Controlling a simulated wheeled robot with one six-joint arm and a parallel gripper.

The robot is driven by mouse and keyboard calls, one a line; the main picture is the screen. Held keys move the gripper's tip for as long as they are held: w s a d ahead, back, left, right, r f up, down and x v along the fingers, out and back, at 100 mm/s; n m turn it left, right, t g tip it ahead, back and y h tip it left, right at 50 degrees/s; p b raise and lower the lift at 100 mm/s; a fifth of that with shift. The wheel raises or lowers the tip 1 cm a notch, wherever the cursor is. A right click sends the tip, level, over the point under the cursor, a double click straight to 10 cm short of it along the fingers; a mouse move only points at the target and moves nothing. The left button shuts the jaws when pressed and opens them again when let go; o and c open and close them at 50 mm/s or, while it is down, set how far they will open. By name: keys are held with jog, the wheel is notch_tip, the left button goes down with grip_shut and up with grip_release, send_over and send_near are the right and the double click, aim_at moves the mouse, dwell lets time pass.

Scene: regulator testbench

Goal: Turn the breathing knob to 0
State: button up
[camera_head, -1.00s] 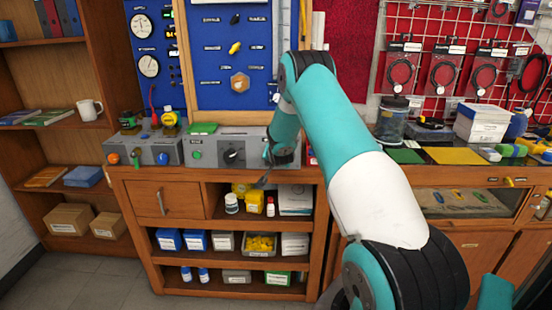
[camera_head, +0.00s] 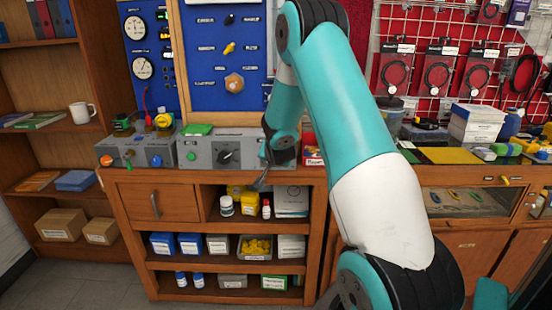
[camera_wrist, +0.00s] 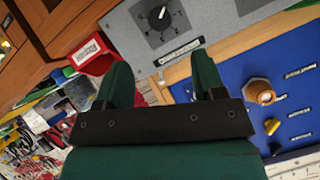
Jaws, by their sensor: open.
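A grey box on the bench carries a round black knob (camera_head: 226,157) with marks around it. The same black knob (camera_wrist: 158,17) shows at the top of the wrist view. The upright blue panel holds a black knob (camera_head: 229,19), a yellow knob (camera_head: 229,48) and a bronze hexagonal knob (camera_head: 234,83). The labels are too small to read, so I cannot tell which is the breathing knob.
A left grey box (camera_head: 135,152) has orange, green and blue knobs. A red box (camera_head: 314,155) stands right of my gripper on the bench. The wooden cabinet (camera_head: 190,262) with stocked shelves is below. Floor at the lower left is clear.

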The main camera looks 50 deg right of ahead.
jog(key=v, duration=0.7)
jog(key=shift+b, duration=0.4)
